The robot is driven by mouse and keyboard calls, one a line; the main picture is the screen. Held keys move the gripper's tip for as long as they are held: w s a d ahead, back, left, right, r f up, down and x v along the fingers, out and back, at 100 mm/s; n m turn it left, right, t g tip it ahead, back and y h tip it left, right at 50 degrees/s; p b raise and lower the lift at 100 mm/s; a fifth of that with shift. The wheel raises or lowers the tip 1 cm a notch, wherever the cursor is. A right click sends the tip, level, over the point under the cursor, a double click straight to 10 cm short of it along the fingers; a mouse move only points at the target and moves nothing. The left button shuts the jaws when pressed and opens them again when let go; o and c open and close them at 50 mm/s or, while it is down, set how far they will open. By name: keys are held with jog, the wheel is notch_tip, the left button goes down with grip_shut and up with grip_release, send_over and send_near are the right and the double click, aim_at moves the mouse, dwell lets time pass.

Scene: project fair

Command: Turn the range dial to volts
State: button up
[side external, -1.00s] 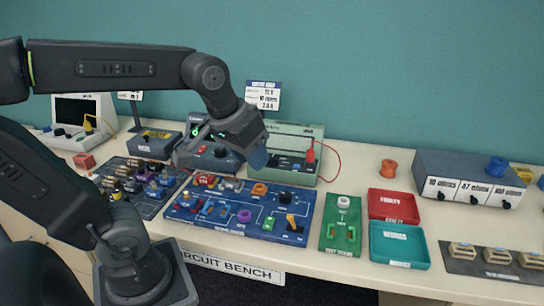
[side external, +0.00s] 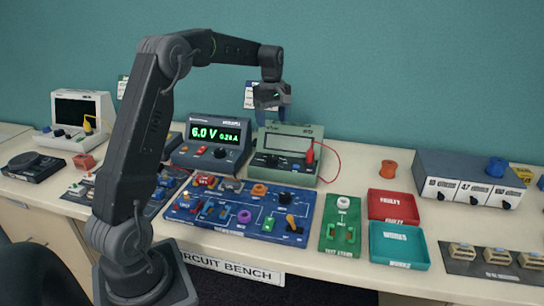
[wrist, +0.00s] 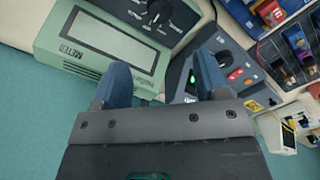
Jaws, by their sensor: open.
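The green meter (side external: 312,133) stands at the back of the bench, with a blank grey display (side external: 288,143) and dark controls below it. In the wrist view the meter (wrist: 60,50) is at upper left, and its black round dial (wrist: 158,12) shows near the top edge. Which range the dial points to is too small to read. My gripper (side external: 272,112) hangs just above the meter's top left, in front of the wall. In the wrist view my gripper (wrist: 163,72) has its two blue fingers apart, with nothing between them.
A power supply (side external: 182,158) reading 6.0 V stands left of the meter. A red probe (side external: 310,152) and its lead are at the meter's right. The blue circuit board (side external: 225,229) lies in front. Red (side external: 393,220) and teal (side external: 398,263) trays are at right.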

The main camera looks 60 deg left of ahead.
aim_at(272, 158)
notch_tip(272, 158, down, 13)
jog(key=shift+f, duration=0.1)
dwell(0.3)
jog(key=shift+c, duration=0.3)
jog(key=c, duration=0.9)
jog(key=shift+o, duration=0.2)
jog(key=shift+m, duration=3.5)
jog(key=o, duration=0.9)
